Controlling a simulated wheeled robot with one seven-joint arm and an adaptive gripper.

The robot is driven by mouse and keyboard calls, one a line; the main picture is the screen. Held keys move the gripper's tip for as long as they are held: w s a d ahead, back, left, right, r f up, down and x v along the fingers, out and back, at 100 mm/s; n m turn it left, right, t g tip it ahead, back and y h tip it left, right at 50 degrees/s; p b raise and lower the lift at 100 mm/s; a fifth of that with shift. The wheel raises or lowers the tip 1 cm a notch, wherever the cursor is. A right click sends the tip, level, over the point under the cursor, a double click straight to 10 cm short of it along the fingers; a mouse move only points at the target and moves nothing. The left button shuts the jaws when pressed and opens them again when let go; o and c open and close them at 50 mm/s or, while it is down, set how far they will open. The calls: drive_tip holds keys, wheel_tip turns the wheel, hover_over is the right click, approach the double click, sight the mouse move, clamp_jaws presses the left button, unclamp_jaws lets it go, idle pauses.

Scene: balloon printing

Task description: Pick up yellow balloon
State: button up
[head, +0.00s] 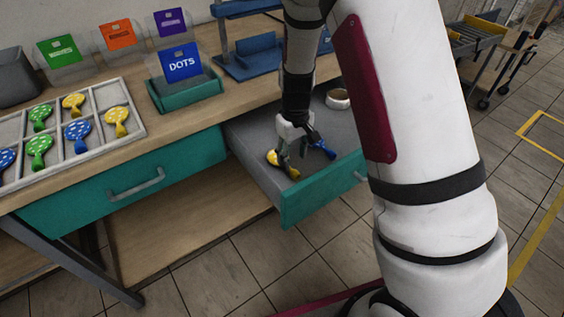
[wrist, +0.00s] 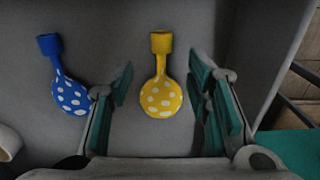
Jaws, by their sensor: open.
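A yellow balloon with white dots (wrist: 161,94) lies flat in the open drawer (head: 262,172). In the wrist view it sits between the two fingers of my gripper (wrist: 162,95), with a gap on each side. My gripper (head: 293,150) is open and empty, low inside the drawer. In the head view the yellow balloon (head: 274,158) shows at the left of the fingers, partly hidden by them. I cannot tell the exact height of the fingers over the drawer floor.
A blue dotted balloon (wrist: 69,92) lies left of the yellow one, outside my left finger. A roll of tape (head: 338,98) lies deeper in the drawer. The teal drawer front (head: 318,192) and the side walls bound the space. A divided tray of balloons (head: 98,100) stands on the table.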

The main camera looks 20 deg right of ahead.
drive_tip(key=shift+s+f+b, duration=0.15)
drive_tip(key=shift+f+b, duration=0.25)
drive_tip(key=shift+f, duration=2.25)
drive_tip(key=c, duration=0.8)
